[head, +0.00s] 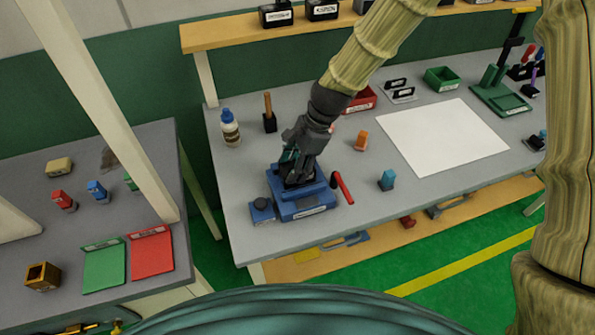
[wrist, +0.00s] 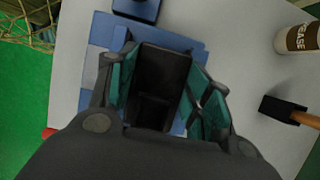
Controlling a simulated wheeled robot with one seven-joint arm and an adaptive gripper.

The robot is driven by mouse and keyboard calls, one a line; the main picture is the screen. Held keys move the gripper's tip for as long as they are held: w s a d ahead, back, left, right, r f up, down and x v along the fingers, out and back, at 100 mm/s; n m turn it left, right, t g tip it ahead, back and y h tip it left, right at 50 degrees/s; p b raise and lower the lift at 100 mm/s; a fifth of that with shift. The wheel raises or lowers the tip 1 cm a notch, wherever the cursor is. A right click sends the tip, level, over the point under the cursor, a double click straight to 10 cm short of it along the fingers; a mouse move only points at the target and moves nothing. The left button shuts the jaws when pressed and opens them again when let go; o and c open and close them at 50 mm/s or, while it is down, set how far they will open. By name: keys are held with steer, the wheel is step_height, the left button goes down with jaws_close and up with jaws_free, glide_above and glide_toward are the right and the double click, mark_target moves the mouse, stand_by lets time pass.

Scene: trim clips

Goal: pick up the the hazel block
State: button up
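My gripper (head: 296,172) is low over a blue fixture (head: 304,205) at the front left of the grey workbench. In the wrist view its teal fingers (wrist: 160,95) are spread, one on each side of a dark block-like shape (wrist: 160,75). I cannot tell whether they touch this shape or whether it is part of the fixture. No block is clearly hazel. A tan block (head: 59,166) lies on the left table, far from my gripper. A hollow yellow-brown block (head: 43,275) sits at that table's front.
A small blue box (head: 262,211) and a red-handled tool (head: 343,187) flank the fixture. A white bottle (head: 230,128) and a wooden-handled tool (head: 269,113) stand behind. An orange piece (head: 361,140) and a blue-grey piece (head: 387,180) stand right. A white sheet (head: 442,137) covers the middle.

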steer(key=shift+c, duration=1.4)
